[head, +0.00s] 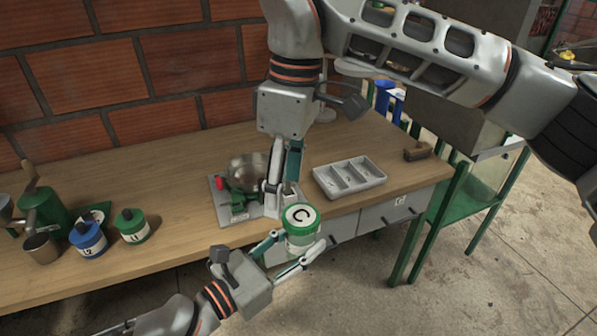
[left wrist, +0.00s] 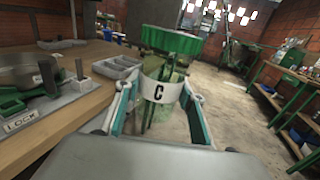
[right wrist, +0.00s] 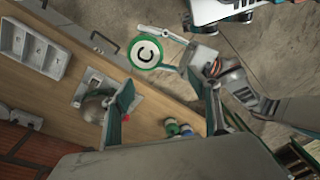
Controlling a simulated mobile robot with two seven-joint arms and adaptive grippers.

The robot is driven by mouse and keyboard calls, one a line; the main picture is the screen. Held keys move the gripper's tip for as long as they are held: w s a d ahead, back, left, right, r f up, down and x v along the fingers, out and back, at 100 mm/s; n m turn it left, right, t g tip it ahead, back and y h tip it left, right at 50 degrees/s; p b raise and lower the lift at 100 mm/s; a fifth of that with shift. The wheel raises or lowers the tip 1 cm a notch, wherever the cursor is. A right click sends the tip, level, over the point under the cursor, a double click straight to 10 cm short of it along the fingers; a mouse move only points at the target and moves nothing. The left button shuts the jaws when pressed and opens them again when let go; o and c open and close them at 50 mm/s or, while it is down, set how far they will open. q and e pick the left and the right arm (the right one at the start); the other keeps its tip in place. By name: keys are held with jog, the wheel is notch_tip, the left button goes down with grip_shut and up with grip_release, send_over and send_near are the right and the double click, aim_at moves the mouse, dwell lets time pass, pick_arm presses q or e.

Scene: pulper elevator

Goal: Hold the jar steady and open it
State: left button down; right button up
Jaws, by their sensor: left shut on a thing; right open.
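The jar (head: 301,241) has a green lid (head: 299,214) with a white top marked C. It is upright in the air in front of the table's front edge. My left gripper (head: 300,246) is shut on the jar's body, below the lid. In the left wrist view the see-through jar (left wrist: 160,92) sits between the two fingers, its green lid (left wrist: 171,42) above them. My right gripper (head: 281,195) is open and empty, pointing down beside and behind the lid, apart from it. In the right wrist view the lid (right wrist: 146,52) lies beyond the fingers, off to one side.
On the wooden table (head: 160,200) a metal bowl (head: 248,168) stands on a grey base close behind the right gripper. A grey compartment tray (head: 349,177) is to the right. A blue jar (head: 88,238) and a green jar (head: 132,226) stand at left. Drawers (head: 398,209) face the front.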

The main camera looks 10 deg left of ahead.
aim_at(299, 215)
jog(key=shift+w+d+r+m+t+h, duration=0.2)
jog(key=shift+w+d+r+m, duration=0.1)
jog(key=shift+d, duration=0.15)
jog(key=shift+w+d+r+m+t+h, duration=0.1)
jog(key=shift+w+d+r+m+h, duration=0.15)
jog(key=shift+d, duration=0.2)
jog(key=shift+w+d+f, duration=0.1)
jog(key=shift+d+f, duration=0.05)
jog(key=shift+f, duration=3.8)
